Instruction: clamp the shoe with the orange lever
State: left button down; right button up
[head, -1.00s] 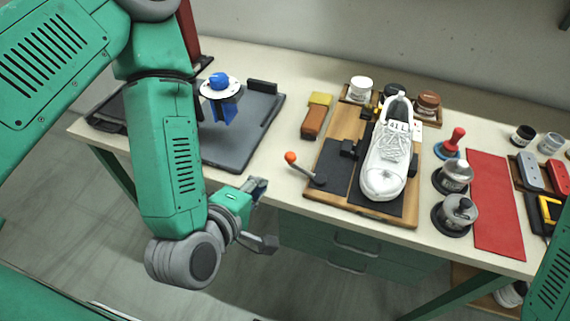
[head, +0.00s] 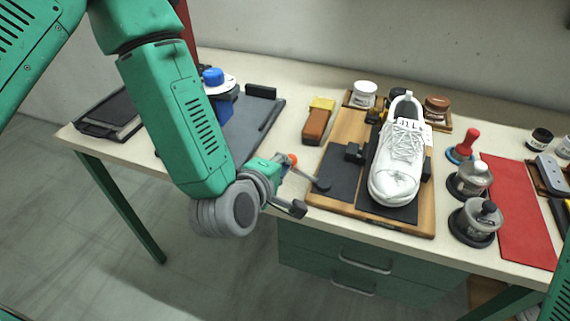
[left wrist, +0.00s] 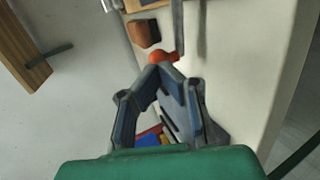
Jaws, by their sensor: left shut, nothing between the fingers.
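The white shoe (head: 398,165) stands on a dark pad on the wooden clamp board (head: 342,135), between black clamp blocks. The lever's orange knob (head: 292,159) is at the board's left front, partly hidden by my left gripper (head: 290,186); its rod runs to a dark pivot (head: 322,185). In the left wrist view the orange knob (left wrist: 163,57) is just beyond the fingertips of my left gripper (left wrist: 165,73). The fingers are shut and empty; whether they touch the knob I cannot tell. My right gripper is out of view.
A brown and yellow brush (head: 317,122) lies left of the board. Jars, a red stamp (head: 464,146), metal pots (head: 474,222) and a red mat (head: 515,210) fill the right side. A blue-topped tool (head: 214,82) stands on a grey tray (head: 252,128). The drawers (head: 350,255) are below.

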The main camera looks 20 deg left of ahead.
pick_arm(q)
jog(key=shift+w+f, duration=0.15)
jog(key=shift+w, duration=0.15)
